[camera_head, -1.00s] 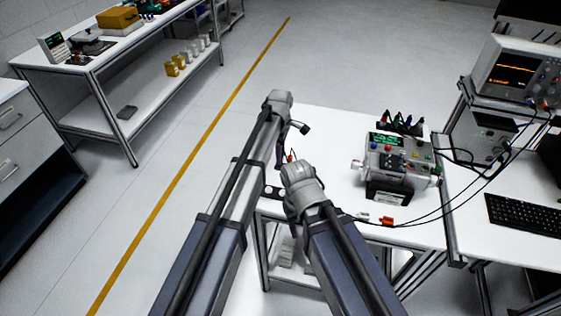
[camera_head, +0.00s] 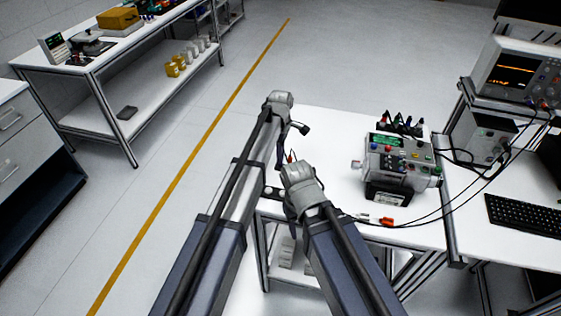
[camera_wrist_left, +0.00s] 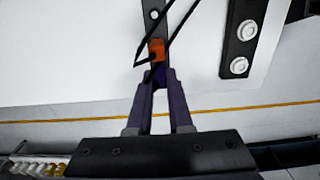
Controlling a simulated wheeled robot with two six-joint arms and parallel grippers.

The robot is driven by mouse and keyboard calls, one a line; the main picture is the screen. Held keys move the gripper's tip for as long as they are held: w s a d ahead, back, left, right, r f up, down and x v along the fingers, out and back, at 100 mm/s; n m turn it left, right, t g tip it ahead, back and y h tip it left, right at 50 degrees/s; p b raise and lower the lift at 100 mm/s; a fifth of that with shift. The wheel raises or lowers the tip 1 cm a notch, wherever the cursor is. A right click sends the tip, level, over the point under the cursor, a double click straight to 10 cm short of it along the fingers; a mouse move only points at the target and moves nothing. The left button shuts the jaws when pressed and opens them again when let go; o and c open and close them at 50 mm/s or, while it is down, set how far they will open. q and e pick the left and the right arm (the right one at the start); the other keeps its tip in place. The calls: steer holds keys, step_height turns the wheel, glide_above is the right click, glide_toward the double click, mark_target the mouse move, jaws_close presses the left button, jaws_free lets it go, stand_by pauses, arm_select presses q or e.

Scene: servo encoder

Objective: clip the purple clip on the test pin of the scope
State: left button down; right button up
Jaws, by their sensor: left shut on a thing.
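My left gripper (camera_wrist_left: 158,82) is shut on a small dark purple piece (camera_wrist_left: 156,74) that looks like the purple clip. An orange piece (camera_wrist_left: 157,50) with thin black leads shows just beyond the fingertips. Whether it is joined to the purple piece is unclear. In the head view my left gripper (camera_head: 286,160) is low over the near left part of the white table, partly hidden by arm links. The scope (camera_head: 516,72), with a lit orange trace, stands on the raised shelf at right. Its test pin is too small to make out. My right gripper's fingers do not show.
A grey box with coloured knobs (camera_head: 398,162) stands on the white table (camera_head: 338,128), dark clips behind it. An orange-red clip (camera_head: 386,221) on black leads lies near the front edge. A keyboard (camera_head: 523,213) is at right. The table's back left is clear.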

arm_select(q)
steer(key=shift+r, duration=0.15)
steer(key=shift+r+p, duration=2.4)
steer(key=shift+p, duration=0.1)
steer(key=shift+r, duration=0.1)
